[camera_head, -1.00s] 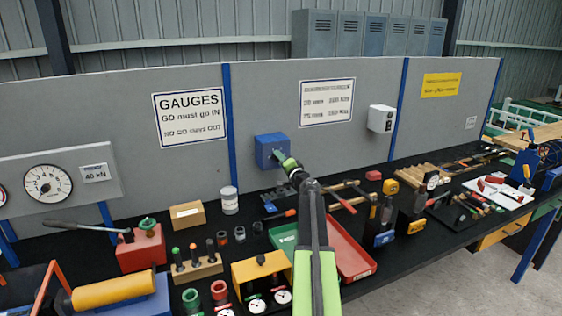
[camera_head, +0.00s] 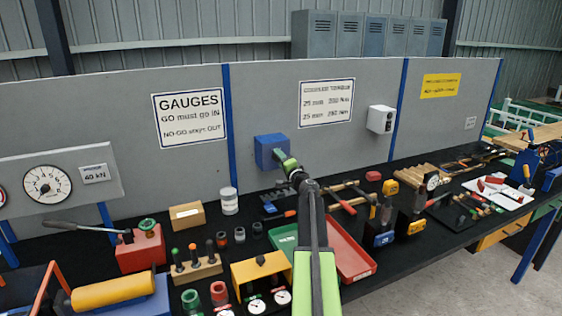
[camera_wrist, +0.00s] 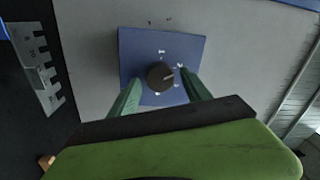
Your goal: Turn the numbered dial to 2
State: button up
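The numbered dial is a dark round knob (camera_wrist: 157,79) on the face of a blue box (camera_wrist: 134,48). The blue box (camera_head: 263,147) is mounted on the grey panel in the head view. Small white numerals surround the knob, too blurred to read. A light pointer line on the knob points right and slightly up in the wrist view. My gripper (camera_wrist: 161,77) faces the dial, its green fingers apart on either side of the knob, with gaps visible. In the head view my gripper (camera_head: 283,160) is at the box front and hides the knob.
A black bench below the panel holds a red tray (camera_head: 350,252), a white can (camera_head: 229,201), a wooden block (camera_head: 187,216) and several tools. A white box (camera_head: 381,119) is on the panel to the right. The panel around the blue box is clear.

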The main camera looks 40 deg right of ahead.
jog(key=b+v, duration=0.1)
jog(key=v, duration=1.6)
jog(key=shift+s, duration=0.25)
jog(key=shift+f, duration=0.15)
